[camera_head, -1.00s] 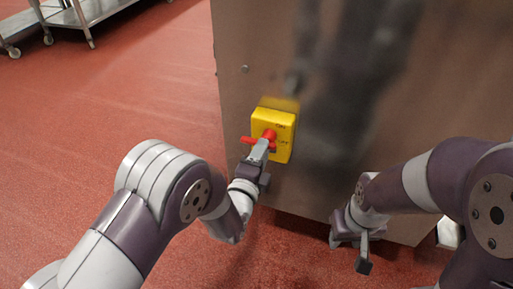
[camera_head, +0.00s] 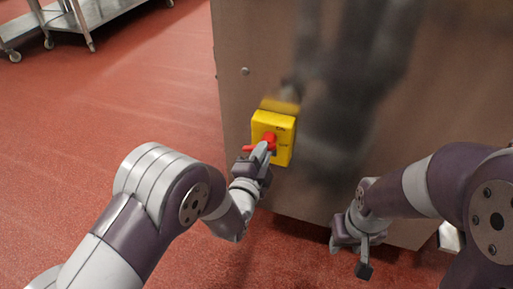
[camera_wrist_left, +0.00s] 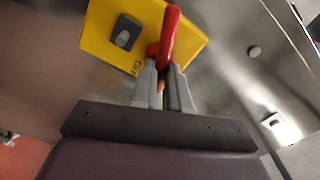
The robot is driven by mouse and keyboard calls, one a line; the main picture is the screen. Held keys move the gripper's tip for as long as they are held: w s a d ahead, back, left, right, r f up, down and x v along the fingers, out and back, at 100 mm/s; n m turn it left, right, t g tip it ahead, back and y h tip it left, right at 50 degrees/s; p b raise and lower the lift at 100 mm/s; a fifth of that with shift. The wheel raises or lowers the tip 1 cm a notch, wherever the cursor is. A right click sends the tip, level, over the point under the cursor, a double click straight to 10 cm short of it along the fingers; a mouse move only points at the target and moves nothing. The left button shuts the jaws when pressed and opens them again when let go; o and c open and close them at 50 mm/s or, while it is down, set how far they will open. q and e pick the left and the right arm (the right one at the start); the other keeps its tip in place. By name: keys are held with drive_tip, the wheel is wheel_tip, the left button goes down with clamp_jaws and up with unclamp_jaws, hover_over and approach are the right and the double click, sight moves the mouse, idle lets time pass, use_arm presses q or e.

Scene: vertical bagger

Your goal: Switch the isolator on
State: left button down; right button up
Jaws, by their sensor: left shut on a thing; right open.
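The isolator is a yellow box (camera_head: 273,124) on the steel machine's front panel, with a red handle (camera_head: 268,138) on its face. In the left wrist view the yellow plate (camera_wrist_left: 104,37) and the red handle (camera_wrist_left: 170,32) show close up. My left gripper (camera_head: 264,151) is at the box, its fingers (camera_wrist_left: 164,76) shut on the red handle. The handle stands at a slant across the box; part of it is hidden by the fingers. My right gripper (camera_head: 362,252) is open and empty, low in front of the panel at the right.
The steel panel (camera_head: 234,100) of the machine fills the middle and right, with a small round bolt (camera_head: 245,71) left of the isolator. A wheeled steel cart (camera_head: 88,15) stands at the far left. The red floor (camera_head: 110,95) between is clear.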

use_arm(q)
drive_tip(key=n+b, duration=0.1)
drive_tip(key=n, duration=1.3)
drive_tip(key=shift+b, duration=0.4)
drive_tip(key=c, duration=0.9)
unclamp_jaws()
drive_tip(key=shift+c, duration=0.2)
drive_tip(key=shift+p+v, duration=0.6)
drive_tip(key=shift+v, duration=1.9)
